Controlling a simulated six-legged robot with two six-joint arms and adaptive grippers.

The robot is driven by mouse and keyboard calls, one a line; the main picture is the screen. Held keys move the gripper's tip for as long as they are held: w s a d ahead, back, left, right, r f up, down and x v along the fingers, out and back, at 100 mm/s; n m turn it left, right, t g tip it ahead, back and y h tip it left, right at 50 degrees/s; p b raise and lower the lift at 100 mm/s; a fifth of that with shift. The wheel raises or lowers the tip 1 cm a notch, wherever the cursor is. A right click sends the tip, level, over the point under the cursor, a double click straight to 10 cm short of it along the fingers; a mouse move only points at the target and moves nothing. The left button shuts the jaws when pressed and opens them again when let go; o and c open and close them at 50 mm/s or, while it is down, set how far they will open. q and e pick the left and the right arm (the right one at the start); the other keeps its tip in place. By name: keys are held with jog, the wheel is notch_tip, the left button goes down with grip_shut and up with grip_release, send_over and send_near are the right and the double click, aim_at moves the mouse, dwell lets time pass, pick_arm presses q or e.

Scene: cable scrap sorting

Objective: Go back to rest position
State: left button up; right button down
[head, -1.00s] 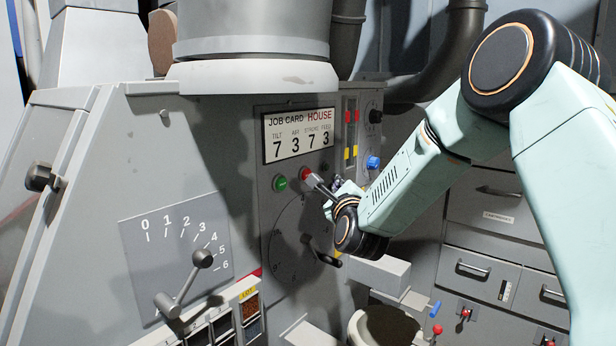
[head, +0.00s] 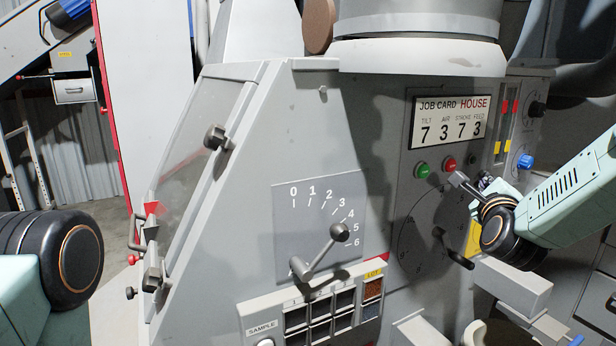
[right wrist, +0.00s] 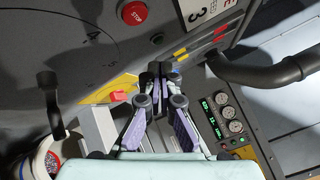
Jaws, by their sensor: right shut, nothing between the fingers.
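My right gripper (head: 468,186) is in front of the grey machine panel, just below the red stop button (head: 449,164) and the green button (head: 422,170) in the head view. In the right wrist view its fingers (right wrist: 158,72) are together with nothing between them, and the red stop button (right wrist: 134,13) shows at the upper left, apart from the fingertips. Part of my left arm (head: 62,262) shows at the left edge of the head view. The left gripper is out of view.
A job card (head: 451,121) reads 7 3 7 3. A lever (head: 322,250) on a numbered plate and a sample tray (head: 318,312) stick out of the machine front. A grey box ledge (head: 513,285) lies below my right wrist. A pale bucket (right wrist: 48,160) shows in the wrist view.

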jog(key=s+a+f+n+g+y+b, duration=0.1)
jog(key=s+a+f+n+g+y, duration=0.15)
jog(key=s+a+f+n, duration=0.7)
jog(key=s+f+n+g+y+b, duration=0.15)
jog(key=s+f+n+g, duration=0.35)
jog(key=f, duration=0.9)
jog(key=s+a+f+n+g+y+b, duration=0.1)
jog(key=s+a+f+n+g+y, duration=0.3)
jog(key=f+n, duration=0.6)
jog(key=s+a+f+n+g+b, duration=0.1)
jog(key=s+f+g, duration=0.1)
jog(key=s+f, duration=0.3)
jog(key=s+a+f+n+g+b, duration=0.1)
jog(key=s+f, duration=0.5)
jog(key=s, duration=0.7)
jog(key=s+a+f+n+g+b, duration=0.1)
jog(key=s+f, duration=0.4)
jog(key=s, duration=0.5)
jog(key=shift+a+f+n+g+h, duration=0.2)
jog(key=shift+a+n+g+h, duration=0.3)
jog(key=shift+a+g, duration=0.4)
